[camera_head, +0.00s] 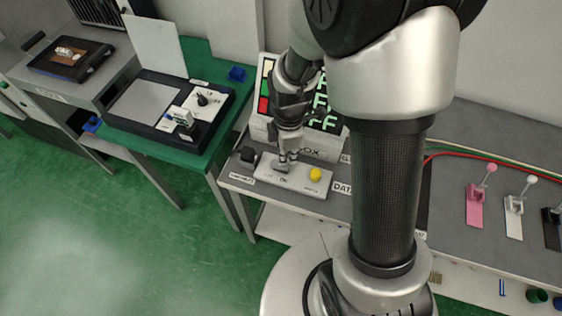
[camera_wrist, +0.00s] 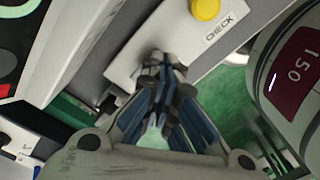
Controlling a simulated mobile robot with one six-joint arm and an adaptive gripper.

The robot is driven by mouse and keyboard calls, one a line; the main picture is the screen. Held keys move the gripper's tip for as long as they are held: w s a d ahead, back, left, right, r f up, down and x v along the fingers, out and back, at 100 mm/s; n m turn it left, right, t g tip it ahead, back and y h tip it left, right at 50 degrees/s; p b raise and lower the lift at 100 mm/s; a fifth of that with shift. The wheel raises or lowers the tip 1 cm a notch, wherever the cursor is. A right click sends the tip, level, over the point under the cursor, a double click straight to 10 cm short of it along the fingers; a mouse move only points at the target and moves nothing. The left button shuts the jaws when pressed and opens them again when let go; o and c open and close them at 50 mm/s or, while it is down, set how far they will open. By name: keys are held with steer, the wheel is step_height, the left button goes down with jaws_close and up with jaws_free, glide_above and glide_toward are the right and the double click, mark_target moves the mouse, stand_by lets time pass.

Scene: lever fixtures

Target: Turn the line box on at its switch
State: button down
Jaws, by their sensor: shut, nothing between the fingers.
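The line box (camera_head: 262,126) is a white case with a dark display of green letters, partly hidden by my arm; the letters that show include "FF". In front of it lies a white switch panel (camera_head: 303,185) with an "ON" label and a yellow button (camera_head: 315,174). The panel (camera_wrist: 128,68) and the yellow button (camera_wrist: 205,9), beside a "CHECK" label, also show in the wrist view. My gripper (camera_head: 285,161) is shut and empty, its tips down at the panel's left part. In the wrist view the tips (camera_wrist: 163,64) cover the switch, so its position and any contact are hidden.
A black block (camera_head: 247,154) sits left of the panel. Pink (camera_head: 475,205), white (camera_head: 514,217) and black (camera_head: 552,228) lever fixtures stand at the right of the grey bench. A green table (camera_head: 220,118) with a device stands at the left.

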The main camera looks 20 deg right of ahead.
mark_target(289, 169)
steer(key=shift+f+b, duration=0.95)
steer(key=shift+f, duration=0.4)
stand_by(0.6)
steer(key=shift+r+p, duration=2.95)
steer(key=shift+r, duration=0.65)
steer(key=shift+r, duration=0.2)
steer(key=s+r+m+t, duration=0.2)
steer(key=s+r+m, duration=0.5)
steer(key=r, duration=0.4)
steer(key=s+r+m+t, duration=0.2)
steer(key=s+r+m, duration=0.6)
steer(key=r, duration=0.3)
steer(key=shift+m+t, duration=0.3)
steer(key=shift+m, duration=0.6)
